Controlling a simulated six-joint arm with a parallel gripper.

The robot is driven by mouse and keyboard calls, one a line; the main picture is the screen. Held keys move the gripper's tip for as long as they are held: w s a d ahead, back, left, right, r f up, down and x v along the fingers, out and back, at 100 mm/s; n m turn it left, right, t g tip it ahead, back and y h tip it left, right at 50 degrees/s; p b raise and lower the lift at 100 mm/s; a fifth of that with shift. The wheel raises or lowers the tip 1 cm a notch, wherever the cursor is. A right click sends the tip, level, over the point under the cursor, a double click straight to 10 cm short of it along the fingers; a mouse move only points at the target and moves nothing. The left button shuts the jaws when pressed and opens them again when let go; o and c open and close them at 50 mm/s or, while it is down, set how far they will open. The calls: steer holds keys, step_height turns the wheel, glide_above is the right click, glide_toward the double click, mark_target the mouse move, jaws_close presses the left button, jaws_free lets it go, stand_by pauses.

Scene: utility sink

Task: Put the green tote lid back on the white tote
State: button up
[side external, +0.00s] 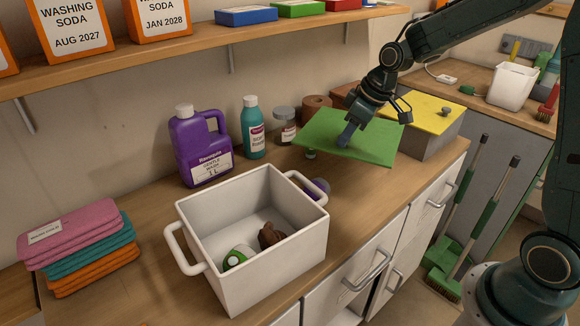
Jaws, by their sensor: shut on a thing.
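The white tote (262,283) stands open on the wooden counter, with a handle at each end. Inside on its floor lie a green and white item (238,257) and a brown item (270,236). The green tote lid (345,135) is a flat sheet, slightly tilted, held in the air to the right of and behind the tote. My gripper (347,136) is above the lid and shut on it, at a grey-blue handle near its middle. The fingertips are small in this view.
A purple jug (200,148), a teal bottle (254,130) and a jar (285,127) stand along the wall behind the tote. A yellow-topped grey box (425,125) is right of the lid. Folded cloths (78,248) lie left. A shelf (190,62) overhangs the counter. A purple object (318,187) sits beside the tote.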

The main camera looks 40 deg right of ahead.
steer(key=shift+s+a+f+m+h, duration=0.15)
steer(key=shift+a+f+m, duration=0.05)
steer(key=shift+f+m, duration=0.2)
steer(key=shift+s+a+f+m+h, duration=0.15)
steer(key=shift+a+f+m, duration=0.1)
steer(key=shift+m, duration=0.25)
steer(key=shift+s+a+f+m+h, duration=0.15)
steer(key=shift+a+f+m+h, duration=0.05)
steer(key=shift+a+f+m, duration=0.4)
steer(key=shift+s+a+f+m+h, duration=0.2)
steer(key=shift+a+f+m, duration=0.15)
steer(key=shift+a, duration=0.35)
steer(key=shift+s+a+f+m+h, duration=0.1)
steer(key=shift+a+f+m+h, duration=0.1)
steer(key=shift+a+f+m, duration=0.4)
steer(key=shift+r, duration=0.1)
steer(key=shift+r, duration=0.15)
